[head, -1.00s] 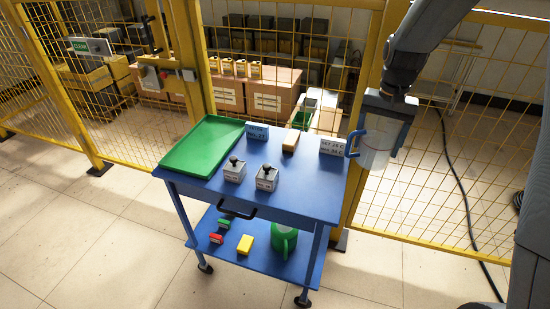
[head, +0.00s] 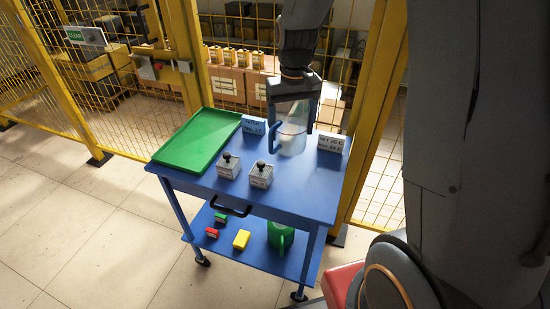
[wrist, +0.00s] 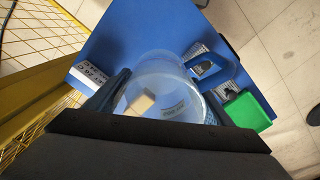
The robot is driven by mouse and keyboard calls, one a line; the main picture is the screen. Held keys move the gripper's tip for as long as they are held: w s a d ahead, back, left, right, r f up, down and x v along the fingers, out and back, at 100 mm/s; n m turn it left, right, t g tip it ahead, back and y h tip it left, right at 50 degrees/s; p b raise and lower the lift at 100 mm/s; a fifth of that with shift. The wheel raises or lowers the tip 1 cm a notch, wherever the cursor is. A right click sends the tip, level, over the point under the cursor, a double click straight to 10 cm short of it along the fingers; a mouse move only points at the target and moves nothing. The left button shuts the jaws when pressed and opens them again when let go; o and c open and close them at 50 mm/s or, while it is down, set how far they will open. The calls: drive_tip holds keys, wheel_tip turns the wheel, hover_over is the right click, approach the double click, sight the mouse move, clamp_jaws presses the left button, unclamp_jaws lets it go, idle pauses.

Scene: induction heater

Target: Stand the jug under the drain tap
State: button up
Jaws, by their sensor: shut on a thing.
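The jug (head: 293,140) is clear, with a blue handle on its left side in the head view. My gripper (head: 290,118) is shut on it, with one finger at each side. The jug is upright, over the back of the blue cart top; I cannot tell whether its base touches. In the wrist view the jug (wrist: 165,78) lies between the two fingers (wrist: 162,105), its blue handle to the upper right. I do not see a drain tap in any view.
The blue cart (head: 290,194) carries a green tray (head: 198,142), two small grey boxes with black knobs (head: 229,167) and label signs (head: 331,144). A tan block (wrist: 140,102) shows through the jug. A green can (head: 280,237) stands on the lower shelf. A yellow mesh fence runs behind.

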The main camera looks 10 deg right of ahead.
drive_tip(key=s+n, duration=0.3)
drive_tip(key=s, duration=0.2)
approach(294, 184)
drive_tip(key=shift+f+p, duration=0.85)
drive_tip(key=shift+f, duration=0.25)
drive_tip(key=shift+f, duration=0.1)
drive_tip(key=o, duration=1.1)
